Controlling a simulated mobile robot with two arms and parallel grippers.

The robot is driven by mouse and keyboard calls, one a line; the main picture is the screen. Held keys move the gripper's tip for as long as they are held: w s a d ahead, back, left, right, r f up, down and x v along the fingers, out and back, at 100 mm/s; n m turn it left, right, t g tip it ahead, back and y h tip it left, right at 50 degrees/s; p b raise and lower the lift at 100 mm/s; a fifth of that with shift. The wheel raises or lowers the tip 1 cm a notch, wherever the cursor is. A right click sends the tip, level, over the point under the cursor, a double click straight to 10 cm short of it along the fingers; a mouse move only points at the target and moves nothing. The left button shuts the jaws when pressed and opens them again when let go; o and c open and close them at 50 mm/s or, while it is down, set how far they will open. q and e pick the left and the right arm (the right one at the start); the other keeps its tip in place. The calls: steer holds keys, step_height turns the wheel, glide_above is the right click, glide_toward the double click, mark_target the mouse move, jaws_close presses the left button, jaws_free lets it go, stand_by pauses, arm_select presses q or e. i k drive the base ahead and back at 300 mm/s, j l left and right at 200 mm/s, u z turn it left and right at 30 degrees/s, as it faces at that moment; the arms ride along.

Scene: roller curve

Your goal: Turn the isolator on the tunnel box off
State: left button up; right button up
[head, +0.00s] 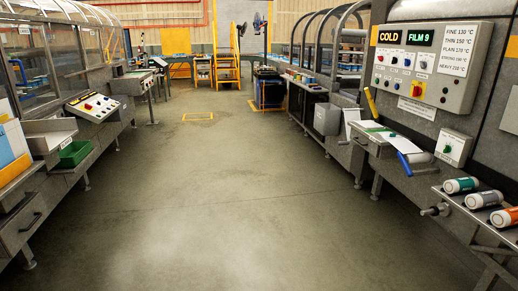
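A grey control box (433,62) is on the machine at the right, with lit displays reading COLD and FILM 9. I cannot tell from labels which box is the tunnel box. Neither of my grippers is in view.
A small grey box with a green knob (449,149) sits below the control box. A shelf with several film rolls (462,185) and a blue-handled tool (415,157) jut out at the right. A green bin (74,153) is at the left. The middle floor (225,200) is clear.

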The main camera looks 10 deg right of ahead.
mark_target(417, 90)
steer(key=i+z, duration=0.15)
steer(key=i, duration=0.45)
steer(key=i+z, duration=0.15)
steer(key=i, duration=0.4)
steer(key=i+j+z, duration=0.1)
steer(key=i, duration=0.5)
steer(key=i+j+z, duration=0.15)
steer(key=i, duration=0.4)
steer(key=j, duration=0.1)
